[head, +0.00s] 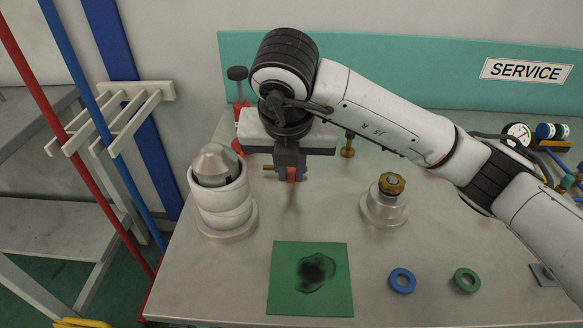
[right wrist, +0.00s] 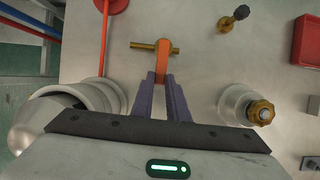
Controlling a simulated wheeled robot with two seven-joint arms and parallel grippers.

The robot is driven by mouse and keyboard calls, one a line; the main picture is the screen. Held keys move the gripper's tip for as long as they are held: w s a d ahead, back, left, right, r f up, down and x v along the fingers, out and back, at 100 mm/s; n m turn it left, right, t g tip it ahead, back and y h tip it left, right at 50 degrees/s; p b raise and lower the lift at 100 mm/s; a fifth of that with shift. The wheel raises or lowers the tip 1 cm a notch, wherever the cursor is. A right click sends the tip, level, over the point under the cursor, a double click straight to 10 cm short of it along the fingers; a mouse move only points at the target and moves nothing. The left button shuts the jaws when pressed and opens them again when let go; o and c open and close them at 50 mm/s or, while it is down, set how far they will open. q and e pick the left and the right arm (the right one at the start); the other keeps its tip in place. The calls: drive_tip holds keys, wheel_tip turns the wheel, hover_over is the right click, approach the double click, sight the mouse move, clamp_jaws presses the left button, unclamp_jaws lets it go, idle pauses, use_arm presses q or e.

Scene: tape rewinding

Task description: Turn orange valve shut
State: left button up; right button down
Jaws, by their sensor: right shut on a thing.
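The orange valve (right wrist: 166,50) has a short orange handle and a brass stem on its left in the right wrist view. In the head view only a small orange part (head: 291,178) of it shows below my gripper. My right gripper (head: 290,170) reaches down over the worktable from the right side. Its two purple-grey fingers (right wrist: 163,78) are shut on the near end of the orange handle. The palm and fingers hide much of the valve in the head view. My left gripper is in neither view.
A white stacked cylinder with a grey cone (head: 220,200) stands left of my gripper. A round base with a brass knob (head: 388,199) stands to the right. A stained green mat (head: 283,298), a blue ring (head: 402,280) and a green ring (head: 467,280) lie in front.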

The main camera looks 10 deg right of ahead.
drive_tip(key=c, duration=1.7)
unclamp_jaws()
drive_tip(key=p+v, duration=0.2)
drive_tip(key=v, duration=0.8)
drive_tip(key=shift+s+a+r, duration=0.1)
drive_tip(key=shift+s+r, duration=0.05)
